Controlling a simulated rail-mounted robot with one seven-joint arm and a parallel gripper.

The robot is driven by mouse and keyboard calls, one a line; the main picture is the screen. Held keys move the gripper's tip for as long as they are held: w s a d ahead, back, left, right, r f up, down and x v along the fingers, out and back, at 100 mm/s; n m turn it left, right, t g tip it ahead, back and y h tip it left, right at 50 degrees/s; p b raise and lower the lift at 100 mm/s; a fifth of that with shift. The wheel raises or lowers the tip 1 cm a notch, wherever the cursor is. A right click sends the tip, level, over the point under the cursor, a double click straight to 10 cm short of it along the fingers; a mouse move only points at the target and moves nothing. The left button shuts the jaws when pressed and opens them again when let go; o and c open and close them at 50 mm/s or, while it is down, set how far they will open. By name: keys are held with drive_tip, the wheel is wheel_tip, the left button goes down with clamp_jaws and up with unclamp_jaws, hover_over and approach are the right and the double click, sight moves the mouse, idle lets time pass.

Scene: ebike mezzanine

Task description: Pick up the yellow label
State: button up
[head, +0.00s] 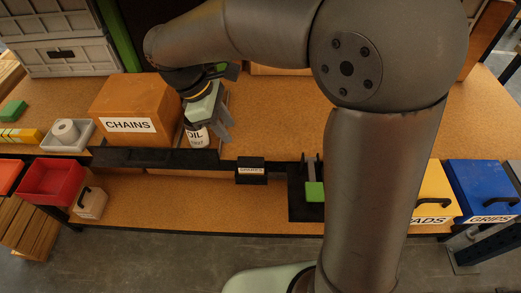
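No thing in the head view can be made out for certain as the yellow label. A flat yellow piece with small marks (20,136) lies at the far left of the upper bench, beside a light tray. My gripper (223,134) points down at the bench's front edge, right of the orange CHAINS box and over or in front of a container marked OIL (197,136). The gripper partly hides this container. I cannot tell whether the fingers are apart or touch anything.
The CHAINS box (135,105) and a light tray (68,138) with a white roll stand left of my gripper. A red bin (50,181) is lower left. Yellow PADS (434,192) and blue GRIPS (485,189) boxes stand right. My arm hides the middle right.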

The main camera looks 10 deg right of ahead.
sight(249, 160)
drive_tip(key=b+x, duration=0.1)
drive_tip(key=x, duration=1.1)
drive_tip(key=shift+w+a, duration=0.1)
drive_tip(key=shift+a, duration=0.05)
drive_tip(key=shift+b+x, duration=0.35)
drive_tip(key=shift+x, duration=2.35)
drive_tip(key=shift+w+a, duration=0.1)
clamp_jaws()
